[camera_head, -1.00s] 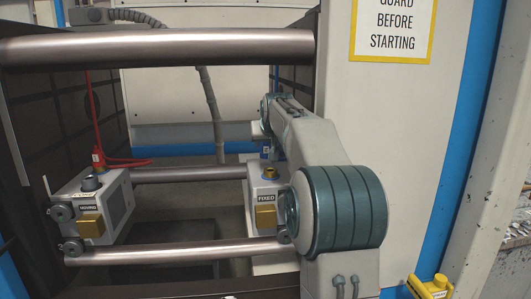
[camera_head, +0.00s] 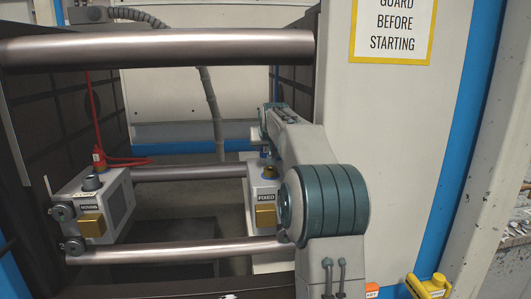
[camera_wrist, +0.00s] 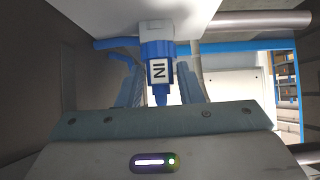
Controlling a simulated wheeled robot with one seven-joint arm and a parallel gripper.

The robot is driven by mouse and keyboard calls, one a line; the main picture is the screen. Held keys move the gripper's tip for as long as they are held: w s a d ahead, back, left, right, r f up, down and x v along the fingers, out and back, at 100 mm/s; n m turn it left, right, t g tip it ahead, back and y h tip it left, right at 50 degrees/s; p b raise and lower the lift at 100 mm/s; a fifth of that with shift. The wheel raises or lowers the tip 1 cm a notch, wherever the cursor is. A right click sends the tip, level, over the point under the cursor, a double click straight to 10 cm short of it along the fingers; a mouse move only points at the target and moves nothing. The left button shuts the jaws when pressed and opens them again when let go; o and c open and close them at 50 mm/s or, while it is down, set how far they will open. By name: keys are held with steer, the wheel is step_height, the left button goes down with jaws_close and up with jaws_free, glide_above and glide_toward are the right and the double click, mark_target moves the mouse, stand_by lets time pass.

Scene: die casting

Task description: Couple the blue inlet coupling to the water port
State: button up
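The blue inlet coupling (camera_wrist: 158,72), marked "IN", is between the two fingers of my gripper (camera_wrist: 159,66) in the wrist view. The fingertips sit close on either side of its wider collar, and my gripper looks shut on it. Its narrow tail points back toward my palm. Its far end meets the edge of a white surface in the picture; I cannot tell whether it is touching or seated. The water port itself is hidden. In the head view my arm reaches in beside the FIXED die half (camera_head: 263,196) and hides most of the gripper.
The MOVING die half (camera_head: 93,208) stands at left. Steel tie bars run across at the top (camera_head: 160,48), middle (camera_head: 175,174) and front (camera_head: 180,251). A red hose (camera_head: 125,162) hangs at left. The white machine panel (camera_head: 400,150) stands right of my arm.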

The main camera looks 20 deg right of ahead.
steer(key=shift+r+p, duration=0.6)
steer(key=shift+r, duration=0.15)
stand_by(0.4)
steer(key=shift+r+p, duration=1.2)
steer(key=shift+r, duration=0.15)
jaws_close()
steer(key=shift+r+p, duration=0.6)
steer(key=shift+r, duration=0.85)
steer(key=b, duration=0.8)
glide_toward(266, 153)
steer(key=shift+w+r+v, duration=0.15)
steer(key=shift+r+v, duration=0.05)
steer(key=shift+v, duration=0.85)
steer(key=shift+w+r+v, duration=0.15)
steer(key=shift+r+v, duration=0.05)
steer(key=shift+v, duration=0.9)
steer(key=shift+f+b, duration=1.35)
steer(key=shift+f, duration=0.65)
